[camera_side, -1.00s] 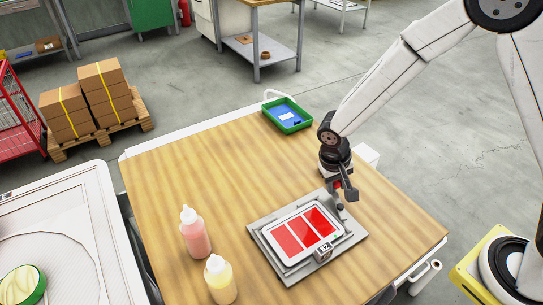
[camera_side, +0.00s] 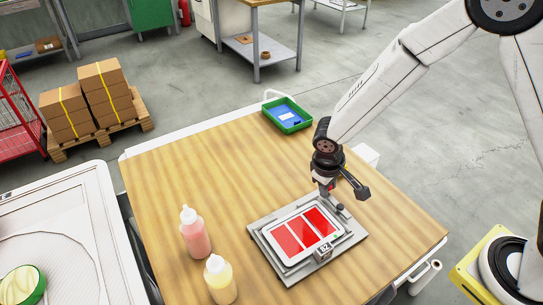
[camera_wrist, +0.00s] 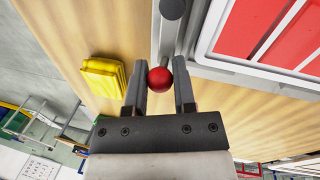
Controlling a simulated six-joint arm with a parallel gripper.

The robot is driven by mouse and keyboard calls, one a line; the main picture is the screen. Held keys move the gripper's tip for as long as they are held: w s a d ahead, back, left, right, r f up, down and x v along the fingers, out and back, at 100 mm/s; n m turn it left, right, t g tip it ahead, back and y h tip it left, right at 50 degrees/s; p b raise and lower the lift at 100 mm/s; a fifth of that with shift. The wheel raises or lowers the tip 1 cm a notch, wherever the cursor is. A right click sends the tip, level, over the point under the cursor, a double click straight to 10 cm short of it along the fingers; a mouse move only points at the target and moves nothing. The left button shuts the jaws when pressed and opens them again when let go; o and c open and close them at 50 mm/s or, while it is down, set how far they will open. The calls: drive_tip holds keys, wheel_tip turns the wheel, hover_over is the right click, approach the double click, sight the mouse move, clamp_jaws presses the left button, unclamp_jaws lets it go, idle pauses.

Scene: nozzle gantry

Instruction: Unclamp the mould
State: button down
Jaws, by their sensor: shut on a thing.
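The mould (camera_side: 304,232) is a white frame with three red-filled cavities, lying on a grey base plate (camera_side: 278,272). Part of the mould (camera_wrist: 262,30) shows at the upper right in the wrist view. My gripper (camera_side: 326,190) is at the plate's far edge, just beyond the mould. In the wrist view my gripper (camera_wrist: 160,72) has its two fingers on either side of a red ball knob (camera_wrist: 159,80) and is shut on it. The knob is at the end of a grey clamp lever (camera_wrist: 166,40). The clamp's pivot is not clear.
A pink bottle (camera_side: 195,236) and a yellow bottle (camera_side: 220,281) stand left of the plate on the wooden table (camera_side: 195,170). A green tray (camera_side: 287,115) with blue contents lies at the far edge. The table's middle left is clear.

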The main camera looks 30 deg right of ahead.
drive_tip(key=shift+a, duration=0.1)
drive_tip(key=shift+c, duration=2.2)
unclamp_jaws()
wheel_tip(320, 180, up, 8)
drive_tip(key=a, duration=0.1)
drive_tip(key=shift+s+a+f, duration=0.15)
drive_tip(key=shift+a, duration=0.05)
drive_tip(key=s+d+r+m+t+y, duration=0.2)
drive_tip(key=s+d, duration=0.7)
drive_tip(key=d, duration=0.1)
drive_tip(key=shift+s, duration=0.3)
